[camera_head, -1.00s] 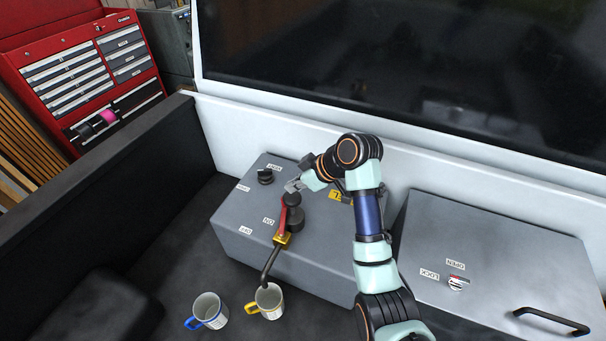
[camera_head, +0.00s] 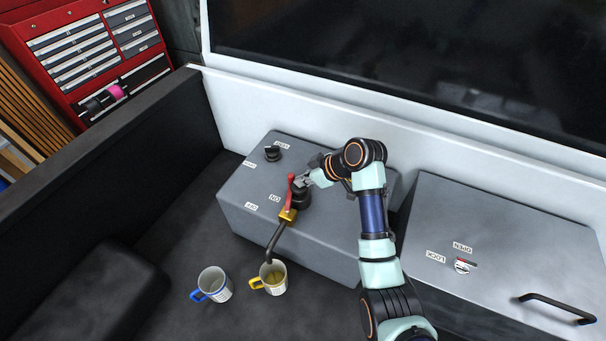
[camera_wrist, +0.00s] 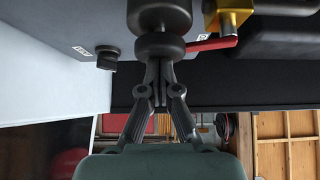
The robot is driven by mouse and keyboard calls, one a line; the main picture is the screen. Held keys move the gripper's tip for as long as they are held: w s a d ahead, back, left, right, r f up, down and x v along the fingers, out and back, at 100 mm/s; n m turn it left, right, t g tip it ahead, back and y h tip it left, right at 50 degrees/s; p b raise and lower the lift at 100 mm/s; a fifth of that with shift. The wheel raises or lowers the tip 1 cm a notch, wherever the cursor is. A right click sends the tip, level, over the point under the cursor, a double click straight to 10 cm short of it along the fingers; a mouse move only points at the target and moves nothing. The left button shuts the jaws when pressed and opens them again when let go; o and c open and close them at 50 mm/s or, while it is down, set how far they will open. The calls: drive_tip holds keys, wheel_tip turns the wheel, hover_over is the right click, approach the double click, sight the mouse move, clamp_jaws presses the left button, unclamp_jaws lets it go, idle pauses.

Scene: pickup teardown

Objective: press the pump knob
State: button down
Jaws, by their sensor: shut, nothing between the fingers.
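The black pump knob (camera_head: 301,196) stands on the grey box (camera_head: 330,245), behind the red lever (camera_head: 290,190). In the wrist view the round knob (camera_wrist: 157,46) sits on a short narrow neck, close to its dark base. My gripper (camera_head: 303,181) is over the knob. Its fingers are shut and empty; in the wrist view the tips (camera_wrist: 159,64) are at the knob's top and seem to touch it. A brass valve with a dark spout (camera_head: 276,240) ends at a mug with a yellow handle (camera_head: 273,285), which has yellowish liquid in it.
A blue-handled mug (camera_head: 213,285) stands to the left of the yellow-handled one. A small black knob (camera_head: 272,153) is on the box's back left. Another grey box (camera_head: 500,235) with a latch and handle (camera_head: 555,308) is at the right. A white wall runs behind.

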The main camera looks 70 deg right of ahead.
drive_tip(key=shift+f, duration=0.25)
wheel_tip(320, 180, up, 5)
drive_tip(key=p, duration=0.4)
drive_tip(key=shift+w+f, duration=0.1)
drive_tip(key=shift+w, duration=0.05)
drive_tip(key=b+v, duration=0.1)
drive_tip(key=v, duration=0.8)
drive_tip(key=shift+s+r+b, duration=0.25)
drive_tip(key=shift+b, duration=0.05)
idle(0.4)
drive_tip(key=shift+t+y, duration=0.3)
drive_tip(key=shift+t, duration=0.4)
drive_tip(key=r+b, duration=0.1)
drive_tip(key=s+r+b, duration=0.2)
drive_tip(key=r, duration=0.1)
drive_tip(key=shift+s+d+b, duration=0.15)
drive_tip(key=shift+d+b, duration=0.2)
drive_tip(key=shift+d, duration=0.05)
